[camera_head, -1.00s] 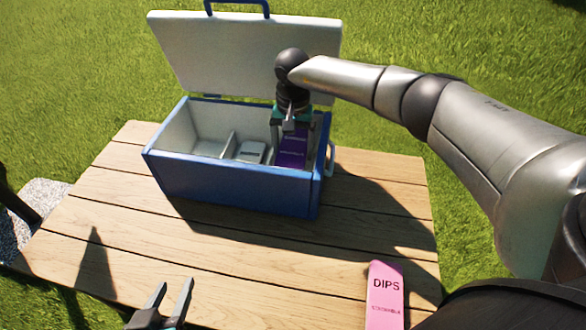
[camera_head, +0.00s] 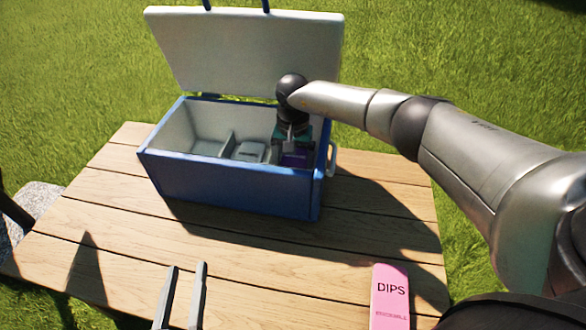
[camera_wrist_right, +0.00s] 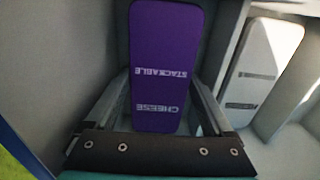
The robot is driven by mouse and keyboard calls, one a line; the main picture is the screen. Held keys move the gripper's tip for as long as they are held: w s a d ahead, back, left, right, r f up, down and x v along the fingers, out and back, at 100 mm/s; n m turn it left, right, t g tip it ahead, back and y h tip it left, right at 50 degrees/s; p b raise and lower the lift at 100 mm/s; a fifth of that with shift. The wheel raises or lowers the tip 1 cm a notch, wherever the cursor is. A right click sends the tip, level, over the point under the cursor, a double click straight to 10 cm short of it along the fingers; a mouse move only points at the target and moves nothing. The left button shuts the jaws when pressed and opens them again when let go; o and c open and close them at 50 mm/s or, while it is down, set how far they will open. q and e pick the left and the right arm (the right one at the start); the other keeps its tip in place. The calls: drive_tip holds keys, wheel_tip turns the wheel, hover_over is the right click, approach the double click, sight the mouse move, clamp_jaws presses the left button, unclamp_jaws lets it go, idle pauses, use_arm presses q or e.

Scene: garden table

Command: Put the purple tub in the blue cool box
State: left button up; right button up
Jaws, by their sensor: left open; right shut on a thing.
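The blue cool box (camera_head: 230,188) stands on the table with its white lid open at the back. The purple tub (camera_head: 296,159) is down inside its right end, mostly hidden in the head view by the front wall and my gripper. In the right wrist view the purple tub (camera_wrist_right: 165,45), printed CHEESE and STACKABLE, lies between the fingers of my right gripper (camera_wrist_right: 165,105), which is shut on it. Whether the tub touches the floor of the box cannot be told. My left gripper (camera_head: 183,290) is open and empty over the table's front.
Inside the box, a divider (camera_head: 226,143) and a grey-white block (camera_head: 250,152) lie left of the tub. A pink DIPS tub (camera_head: 390,298) lies at the table's front right. The wooden table (camera_head: 270,260) is otherwise clear.

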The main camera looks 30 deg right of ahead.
drive_tip(key=shift+f, duration=0.2)
drive_tip(key=shift+f, duration=0.1)
drive_tip(key=o, duration=1.4)
drive_tip(key=shift+f, duration=0.1)
